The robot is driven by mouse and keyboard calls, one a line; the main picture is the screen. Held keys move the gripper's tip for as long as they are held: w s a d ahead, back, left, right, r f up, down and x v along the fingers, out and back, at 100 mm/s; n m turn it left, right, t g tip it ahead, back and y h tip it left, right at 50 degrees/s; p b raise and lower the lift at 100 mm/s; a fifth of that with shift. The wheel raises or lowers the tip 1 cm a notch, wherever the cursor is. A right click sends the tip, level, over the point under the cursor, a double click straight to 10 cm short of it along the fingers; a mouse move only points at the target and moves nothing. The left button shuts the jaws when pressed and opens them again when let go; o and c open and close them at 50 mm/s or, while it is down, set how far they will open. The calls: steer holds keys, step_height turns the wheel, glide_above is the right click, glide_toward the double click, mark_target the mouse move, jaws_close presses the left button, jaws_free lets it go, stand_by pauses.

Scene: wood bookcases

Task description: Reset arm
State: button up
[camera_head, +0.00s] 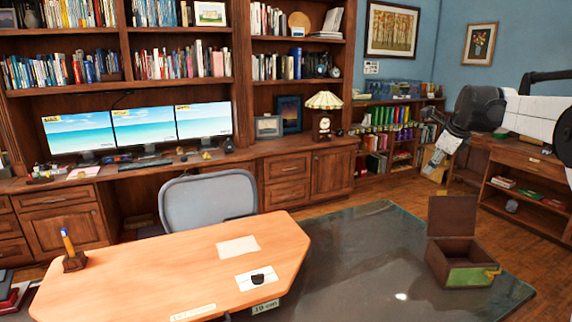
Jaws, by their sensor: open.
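My arm reaches in from the right edge, white and dark grey. My gripper (438,152) is at its left end, pointing down and left, in front of the low bookshelf by the back wall. It is open, and nothing shows between its fingers. It is in the air, well above the floor and apart from the furniture.
A wooden desk (190,262) with papers and a pen holder (73,256) fills the lower left. A grey chair (207,197) stands behind it. An open wooden box (455,262) sits at lower right on a dark surface (375,250). Low shelves (520,205) stand at right.

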steer(key=s+a+n, duration=0.7)
steer(key=s+a, duration=0.2)
steer(key=s, duration=0.2)
steer(key=s+a+n, duration=0.6)
steer(key=s+a, duration=0.2)
steer(key=s, duration=0.4)
steer(key=s+a+f+n+b, duration=0.1)
steer(key=s+a+f+n, duration=0.3)
steer(key=s, duration=0.7)
steer(key=s+a+f+n, duration=0.4)
steer(key=s+f+n, duration=0.5)
steer(key=s+f, duration=0.2)
steer(key=shift+s+a+f+b, duration=0.15)
steer(key=shift+s+f+b, duration=0.2)
steer(key=shift+f+b, duration=0.1)
